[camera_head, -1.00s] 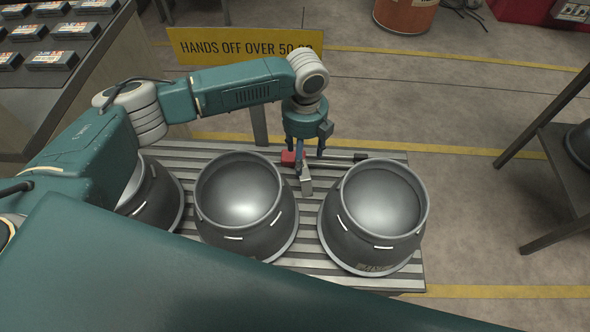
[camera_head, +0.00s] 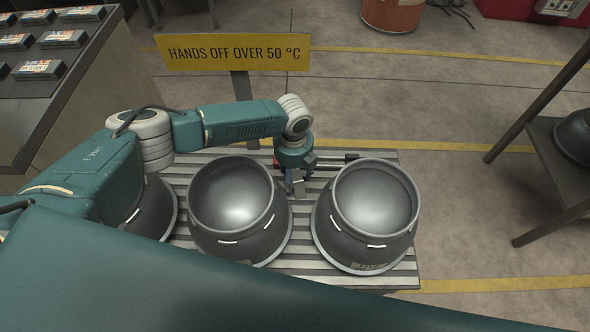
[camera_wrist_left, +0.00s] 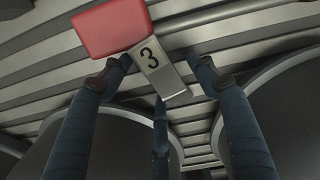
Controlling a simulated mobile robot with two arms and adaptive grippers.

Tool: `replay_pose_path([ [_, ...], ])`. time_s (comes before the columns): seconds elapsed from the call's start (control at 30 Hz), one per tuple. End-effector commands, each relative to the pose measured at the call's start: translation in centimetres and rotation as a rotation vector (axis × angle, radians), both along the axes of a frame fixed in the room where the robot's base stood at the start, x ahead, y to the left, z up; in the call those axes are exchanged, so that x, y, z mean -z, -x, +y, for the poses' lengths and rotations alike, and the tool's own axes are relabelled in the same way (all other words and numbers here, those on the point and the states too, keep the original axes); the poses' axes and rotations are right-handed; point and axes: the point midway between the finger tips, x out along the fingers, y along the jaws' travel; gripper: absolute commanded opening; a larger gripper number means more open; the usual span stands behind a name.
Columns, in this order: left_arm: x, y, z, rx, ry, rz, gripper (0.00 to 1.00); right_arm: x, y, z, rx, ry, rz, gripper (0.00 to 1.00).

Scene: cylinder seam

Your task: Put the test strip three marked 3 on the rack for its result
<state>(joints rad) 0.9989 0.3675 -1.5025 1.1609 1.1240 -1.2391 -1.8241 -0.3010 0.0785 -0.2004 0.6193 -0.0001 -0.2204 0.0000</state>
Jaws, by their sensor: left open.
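The test strip marked 3 (camera_wrist_left: 152,60) is a small metal plate with a black 3 on it, beside or joined to a red block (camera_wrist_left: 110,30); I cannot tell which. In the head view the strip (camera_head: 298,187) shows between two pots, partly hidden by my left gripper (camera_head: 295,176). My left gripper (camera_wrist_left: 158,85) is open, with its fingers spread around the strip and nothing clearly clamped. Whether a finger touches the strip cannot be told. My right gripper is not in view. No rack can be made out with certainty.
Grey pots, one at the middle (camera_head: 235,205) and one at the right (camera_head: 370,215), stand close on both sides of the gripper on a slatted table (camera_head: 300,250). A dark rod (camera_head: 338,161) lies behind. A yellow warning sign (camera_head: 235,53) stands beyond the table.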

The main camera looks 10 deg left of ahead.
Motion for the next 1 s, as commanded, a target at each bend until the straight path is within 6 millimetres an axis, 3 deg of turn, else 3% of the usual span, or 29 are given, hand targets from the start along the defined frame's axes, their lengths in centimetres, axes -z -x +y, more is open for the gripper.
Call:
replay_pose_path([
  [0.27,0.3,0.0,0.0,0.000,0.001,0.000,0.57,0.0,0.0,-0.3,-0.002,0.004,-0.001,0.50],
  [0.5,0.2,0.0,0.0,0.000,0.001,0.000,0.10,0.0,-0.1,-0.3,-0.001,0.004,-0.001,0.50],
  [0.57,0.2,-0.1,0.0,0.000,0.000,-0.001,0.01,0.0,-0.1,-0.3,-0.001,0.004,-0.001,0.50],
  [0.83,-0.3,-0.1,0.0,-0.001,0.002,-0.002,0.01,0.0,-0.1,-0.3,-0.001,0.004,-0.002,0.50],
  [1.0,-3.1,-0.2,0.0,0.001,0.003,-0.005,0.01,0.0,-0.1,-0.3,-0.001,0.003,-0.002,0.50],
])
